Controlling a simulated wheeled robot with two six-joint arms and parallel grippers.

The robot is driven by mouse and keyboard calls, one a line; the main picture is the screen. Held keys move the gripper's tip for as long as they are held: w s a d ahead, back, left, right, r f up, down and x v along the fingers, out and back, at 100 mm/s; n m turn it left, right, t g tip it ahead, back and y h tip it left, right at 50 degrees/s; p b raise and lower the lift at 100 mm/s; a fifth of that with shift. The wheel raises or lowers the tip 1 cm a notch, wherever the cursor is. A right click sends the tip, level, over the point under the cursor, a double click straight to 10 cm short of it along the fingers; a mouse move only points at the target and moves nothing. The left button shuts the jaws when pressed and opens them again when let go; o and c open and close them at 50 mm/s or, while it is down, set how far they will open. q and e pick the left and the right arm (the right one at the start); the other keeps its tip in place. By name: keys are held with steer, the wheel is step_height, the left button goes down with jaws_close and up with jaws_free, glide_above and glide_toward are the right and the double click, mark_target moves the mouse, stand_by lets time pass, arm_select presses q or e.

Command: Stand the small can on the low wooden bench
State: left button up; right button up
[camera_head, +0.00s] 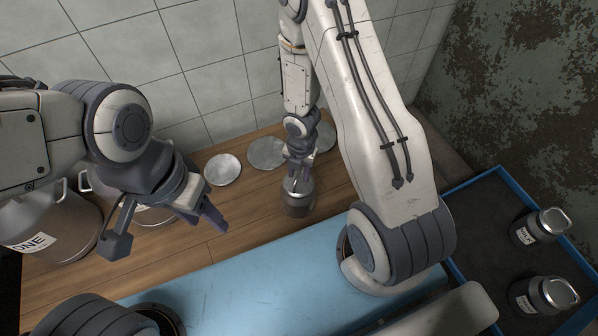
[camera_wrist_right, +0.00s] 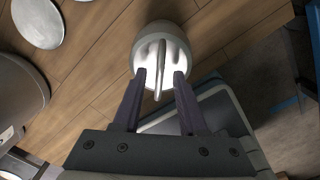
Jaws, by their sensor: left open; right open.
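The small can (camera_head: 298,202) is a grey metal can with a shiny lid. It stands upright on the low wooden bench (camera_head: 255,222), near its front side. My right gripper (camera_head: 299,174) is directly above it, pointing down. In the right wrist view the can (camera_wrist_right: 162,30) shows from above, and the bar handle on its lid lies between the fingers of my open right gripper (camera_wrist_right: 160,78), with gaps on both sides. My left gripper (camera_head: 165,226) is open and empty, over the bench's left part.
Large milk cans (camera_head: 48,225) stand at the left on the bench. Round metal lids (camera_head: 222,170) lie along the wall. A blue-rimmed dark tray (camera_head: 488,215) at the right holds two small cans (camera_head: 538,228). A light-blue surface (camera_head: 250,275) lies in front of the bench.

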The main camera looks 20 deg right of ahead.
steer(key=s+a+r+m+p, duration=0.1)
steer(key=a+r+m+p, duration=0.15)
steer(key=r, duration=0.65)
steer(key=a+r+m+t+h+p, duration=0.15)
steer(key=r+m+p, duration=0.25)
steer(key=r, duration=0.5)
steer(key=s+a+r+m+p, duration=0.1)
steer(key=a+r+m+p, duration=0.2)
steer(key=r, duration=0.6)
steer(key=s+a+r+m+g+y, duration=0.1)
steer(key=s+a+r+m, duration=0.2)
steer(key=s+r+m, duration=0.2)
steer(key=s+a+r+m+y, duration=0.1)
steer(key=s+a+r+m, duration=0.2)
steer(key=s, duration=0.7)
step_height(320, 180, up, 3)
steer(key=m, duration=0.2)
steer(key=shift+s+a+m+g, duration=0.2)
steer(key=shift+m+g, duration=0.15)
steer(key=shift+r, duration=0.1)
step_height(320, 180, up, 16)
steer(key=p, duration=1.6)
